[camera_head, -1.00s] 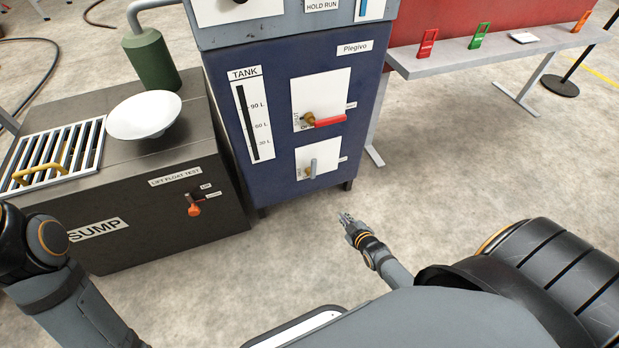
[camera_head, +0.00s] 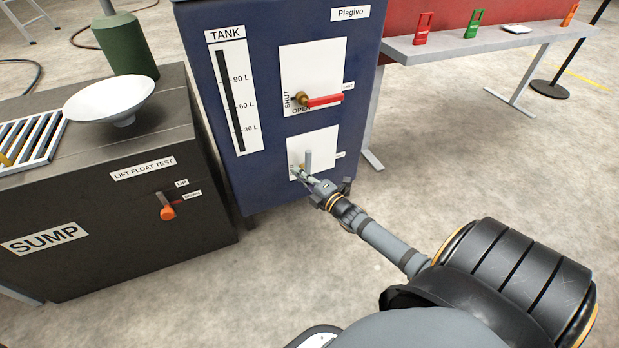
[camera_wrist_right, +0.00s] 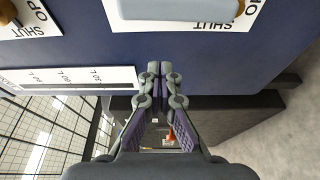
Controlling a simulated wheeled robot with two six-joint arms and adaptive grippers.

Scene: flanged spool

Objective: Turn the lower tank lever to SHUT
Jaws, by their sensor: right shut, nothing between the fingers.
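The lower tank lever (camera_head: 308,159) is a grey handle standing upright from a brass hub on a white plate (camera_head: 325,143), low on the blue tank cabinet. My right gripper (camera_head: 299,174) is in front of that plate, beside the lever's lower end, and partly covers the hub and plate lettering. In the right wrist view the grey lever (camera_wrist_right: 180,8) lies across the top edge, with SHUT printed on its plate (camera_wrist_right: 215,25). There my right gripper (camera_wrist_right: 160,68) is shut and empty, its tips apart from the handle. My left gripper is out of view.
The upper lever's red handle (camera_head: 325,100) points right above the lower plate. A black sump box (camera_head: 100,220) with an orange-knobbed lever (camera_head: 167,212) and white bowl (camera_head: 110,98) stands left. A grey bench (camera_head: 470,40) stands right. The floor before the cabinet is clear.

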